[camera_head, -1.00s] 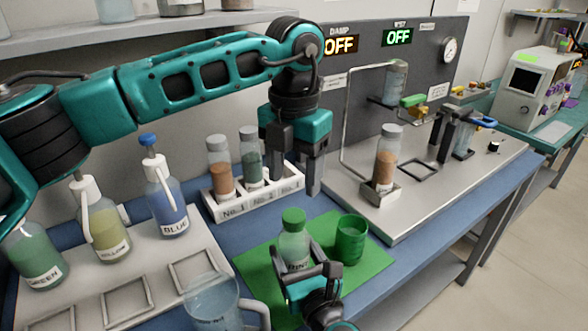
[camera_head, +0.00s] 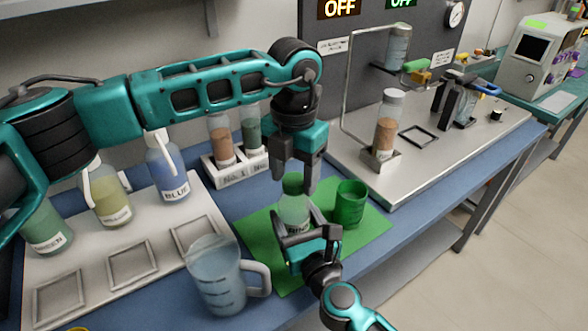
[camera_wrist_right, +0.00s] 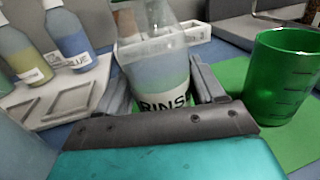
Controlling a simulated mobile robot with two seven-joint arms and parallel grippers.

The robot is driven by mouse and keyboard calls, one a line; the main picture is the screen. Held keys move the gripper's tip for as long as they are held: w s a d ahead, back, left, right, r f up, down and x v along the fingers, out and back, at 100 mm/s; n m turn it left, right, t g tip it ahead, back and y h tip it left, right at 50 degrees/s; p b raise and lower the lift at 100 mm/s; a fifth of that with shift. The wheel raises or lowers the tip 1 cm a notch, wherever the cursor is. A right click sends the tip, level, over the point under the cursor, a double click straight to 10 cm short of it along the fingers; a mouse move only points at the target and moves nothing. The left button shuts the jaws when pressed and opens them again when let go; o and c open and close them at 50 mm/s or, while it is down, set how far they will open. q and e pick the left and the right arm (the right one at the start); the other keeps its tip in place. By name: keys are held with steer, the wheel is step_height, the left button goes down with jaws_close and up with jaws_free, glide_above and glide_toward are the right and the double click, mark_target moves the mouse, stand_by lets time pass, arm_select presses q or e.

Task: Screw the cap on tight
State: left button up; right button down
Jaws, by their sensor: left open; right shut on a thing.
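My right gripper (camera_head: 306,232) is shut on the bottle's lower body. The bottle (camera_wrist_right: 160,75) also shows between the fingers in the right wrist view, where its cap is out of frame. My left gripper (camera_head: 296,178) is open and points down at the cap, its fingers on either side of it in the picture. I cannot tell whether they touch the cap, or how tightly the cap sits.
A green beaker (camera_head: 350,205) stands close right of the bottle. A clear jug (camera_head: 215,278) is at the front left. A white rack (camera_head: 232,176) with capped vials is behind. BLUE and other labelled wash bottles stand left. A metal platform (camera_head: 430,155) lies to the right.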

arm_select(q)
jaws_close()
stand_by(0.3)
stand_by(0.3)
steer(key=shift+o, duration=0.6)
jaws_free()
steer(key=shift+r, duration=0.15)
step_height(320, 180, up, 12)
arm_select(e)
steer(key=shift+c, duration=0.2)
jaws_free()
